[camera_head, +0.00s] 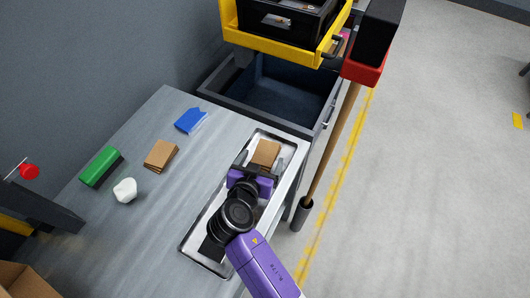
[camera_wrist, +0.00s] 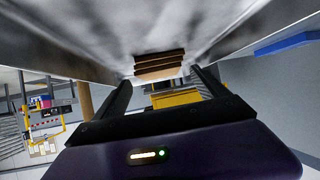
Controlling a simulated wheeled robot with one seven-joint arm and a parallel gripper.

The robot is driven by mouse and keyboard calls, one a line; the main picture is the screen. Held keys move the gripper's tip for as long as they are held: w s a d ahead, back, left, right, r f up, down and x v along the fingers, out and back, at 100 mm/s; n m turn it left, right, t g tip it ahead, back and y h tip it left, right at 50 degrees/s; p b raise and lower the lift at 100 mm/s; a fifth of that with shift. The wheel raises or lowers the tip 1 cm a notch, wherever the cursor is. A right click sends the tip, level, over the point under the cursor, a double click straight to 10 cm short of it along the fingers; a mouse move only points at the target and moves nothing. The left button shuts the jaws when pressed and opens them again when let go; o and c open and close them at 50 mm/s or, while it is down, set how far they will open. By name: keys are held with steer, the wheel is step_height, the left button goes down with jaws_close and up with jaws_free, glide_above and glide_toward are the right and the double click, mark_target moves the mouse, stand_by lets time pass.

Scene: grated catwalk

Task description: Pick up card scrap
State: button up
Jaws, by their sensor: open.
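A brown card scrap (camera_head: 265,152), layered like a small stack, lies in the far part of the shallow metal tray (camera_head: 189,262) on the table. It also shows in the wrist view as a layered brown piece (camera_wrist: 158,66), seen between and beyond the fingers. A similar brown folded piece (camera_head: 160,154) lies on the table left of the tray. My gripper (camera_head: 260,164) is open at the near side of the card scrap in the tray, with a finger toward each side of it. Whether the fingers touch it, I cannot tell. My wrist covers the tray's middle.
On the table (camera_head: 120,225) lie a green block (camera_head: 99,166), a white lump (camera_head: 124,190) and a blue piece (camera_head: 190,121). A dark open drawer or bin (camera_head: 275,85) stands beyond the table. A wooden handle (camera_head: 331,155) leans close right of it. The floor further right is clear.

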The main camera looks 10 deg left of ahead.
mark_target(265, 155)
steer(key=shift+x, duration=1.4)
steer(key=shift+c, duration=0.2)
steer(key=c, duration=1.4)
steer(key=shift+r, duration=0.15)
steer(key=shift+c, duration=0.4)
